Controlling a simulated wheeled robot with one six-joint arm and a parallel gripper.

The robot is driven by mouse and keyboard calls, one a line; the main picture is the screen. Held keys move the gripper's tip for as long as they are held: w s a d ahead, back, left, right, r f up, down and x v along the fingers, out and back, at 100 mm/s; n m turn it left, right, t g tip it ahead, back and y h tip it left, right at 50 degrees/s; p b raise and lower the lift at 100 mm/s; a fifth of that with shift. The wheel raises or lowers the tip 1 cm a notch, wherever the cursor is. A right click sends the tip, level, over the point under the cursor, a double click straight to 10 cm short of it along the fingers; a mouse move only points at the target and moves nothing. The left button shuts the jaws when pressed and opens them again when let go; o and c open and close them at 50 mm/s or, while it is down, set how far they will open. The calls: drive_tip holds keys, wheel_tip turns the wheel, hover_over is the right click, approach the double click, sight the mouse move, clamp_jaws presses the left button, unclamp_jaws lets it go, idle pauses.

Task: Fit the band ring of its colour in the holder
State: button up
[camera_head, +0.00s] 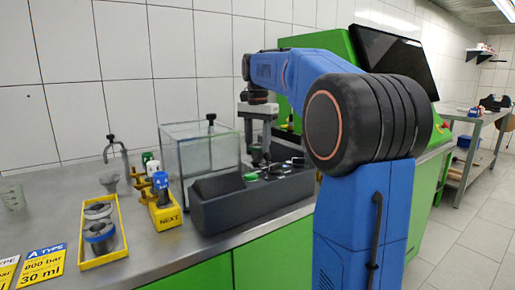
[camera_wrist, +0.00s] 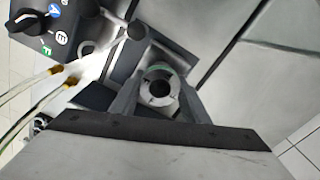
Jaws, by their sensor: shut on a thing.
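In the wrist view my gripper (camera_wrist: 162,98) is shut on a metal ring (camera_wrist: 160,87) with a round bore and a strip of green along its far edge. In the head view my gripper (camera_head: 258,150) points down over the dark grey bench unit (camera_head: 235,207), where a green-topped round part (camera_head: 250,177) shows. The ring is too small and dark to make out there. I cannot tell which part is the holder.
A yellow NEXT stand (camera_head: 166,215) with blue-, white- and green-topped parts stands left of the unit. A clear tank (camera_head: 200,150) is behind it. The wrist view shows a knob box (camera_wrist: 40,25) and hoses (camera_wrist: 45,75) at the left. Yellow A TYPE cards (camera_head: 43,265) lie at front left.

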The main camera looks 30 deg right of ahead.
drive_tip(key=shift+f, duration=1.1)
drive_tip(key=shift+s+a+f, duration=0.1)
drive_tip(key=shift+s+f, duration=0.1)
drive_tip(key=shift+f, duration=0.85)
idle(0.8)
drive_tip(key=o, duration=1.2)
drive_tip(key=shift+c, duration=0.2)
drive_tip(key=shift+o, duration=0.4)
drive_tip(key=shift+w+r, duration=0.2)
drive_tip(key=shift+r, duration=3.35)
